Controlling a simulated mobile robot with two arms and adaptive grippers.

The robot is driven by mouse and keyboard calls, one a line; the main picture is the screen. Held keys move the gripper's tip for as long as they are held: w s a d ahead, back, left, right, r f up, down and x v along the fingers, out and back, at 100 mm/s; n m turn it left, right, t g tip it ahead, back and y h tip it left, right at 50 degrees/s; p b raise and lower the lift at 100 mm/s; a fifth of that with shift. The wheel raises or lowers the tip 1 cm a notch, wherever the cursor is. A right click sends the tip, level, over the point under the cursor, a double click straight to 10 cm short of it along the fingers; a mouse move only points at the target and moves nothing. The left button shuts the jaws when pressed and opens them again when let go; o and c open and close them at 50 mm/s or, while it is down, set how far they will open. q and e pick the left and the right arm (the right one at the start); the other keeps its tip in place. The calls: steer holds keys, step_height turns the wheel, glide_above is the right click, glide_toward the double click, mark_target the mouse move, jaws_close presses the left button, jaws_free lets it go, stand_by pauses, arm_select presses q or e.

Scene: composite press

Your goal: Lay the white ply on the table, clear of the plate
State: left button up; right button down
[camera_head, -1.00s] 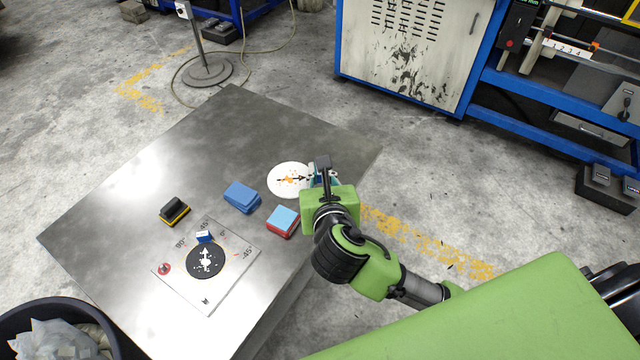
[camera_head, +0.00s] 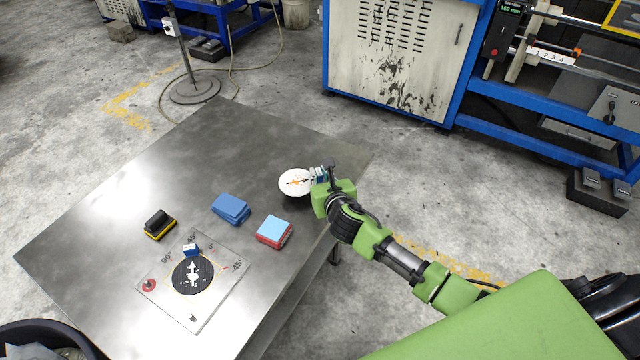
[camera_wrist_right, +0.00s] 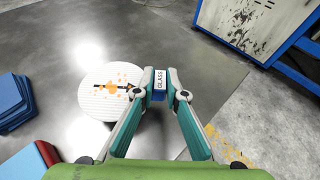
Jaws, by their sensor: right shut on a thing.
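The white ply (camera_head: 293,183) is a round white disc with orange spots and a black arrow. It also shows in the right wrist view (camera_wrist_right: 100,100). My right gripper (camera_head: 319,174) is shut on its blue-and-white tab, marked GLASS (camera_wrist_right: 158,84). The ply is near the table's right corner, with a dark shadow below it, so it appears slightly above the table (camera_head: 130,190). The plate (camera_head: 215,298), pale with angle marks, lies well to the lower left. A black disc (camera_head: 192,274) with a white arrow lies on the plate. My left gripper is out of view.
The table's back middle is bare. A dark bin (camera_head: 40,340) stands at the lower left.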

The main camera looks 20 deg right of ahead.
steer(key=shift+w+d+f, duration=0.25)
steer(key=shift+w+f, duration=0.15)
steer(key=shift+f, duration=0.25)
step_height(320, 180, down, 2)
steer(key=shift+f+b, duration=0.25)
steer(key=shift+b, duration=0.2)
steer(key=shift+f, duration=0.2)
steer(key=shift+f, duration=0.15)
steer(key=c, duration=2)
jaws_free()
steer(key=shift+c, duration=0.2)
steer(key=shift+r, duration=0.2)
steer(key=p+v, duration=0.1)
steer(key=v, duration=1.1)
